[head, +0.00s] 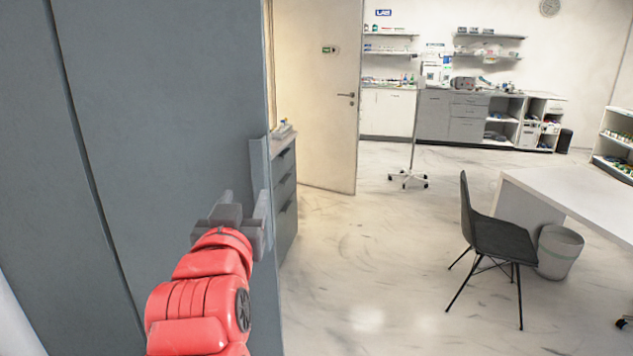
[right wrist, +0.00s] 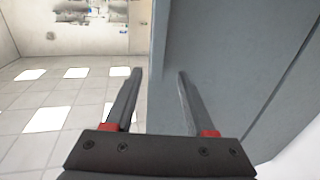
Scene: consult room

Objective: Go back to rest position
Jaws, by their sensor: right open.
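My right gripper (head: 259,200) is in the lower left of the head view, on a red arm that comes up from the bottom. It is close in front of a tall grey cabinet (head: 165,110), near the cabinet's right edge and a grey vertical handle-like strip (head: 259,165). The cabinet's grey surface (right wrist: 225,60) fills the right of that view. Whether a finger touches the cabinet, I cannot tell. My left gripper is not seen.
An open door (head: 315,110) and a low drawer unit (head: 284,195) stand beyond the cabinet. A black chair (head: 500,240), a bin (head: 559,252) and a white desk (head: 575,195) are at right. A wheeled stand (head: 411,178) is farther back. The middle floor is clear.

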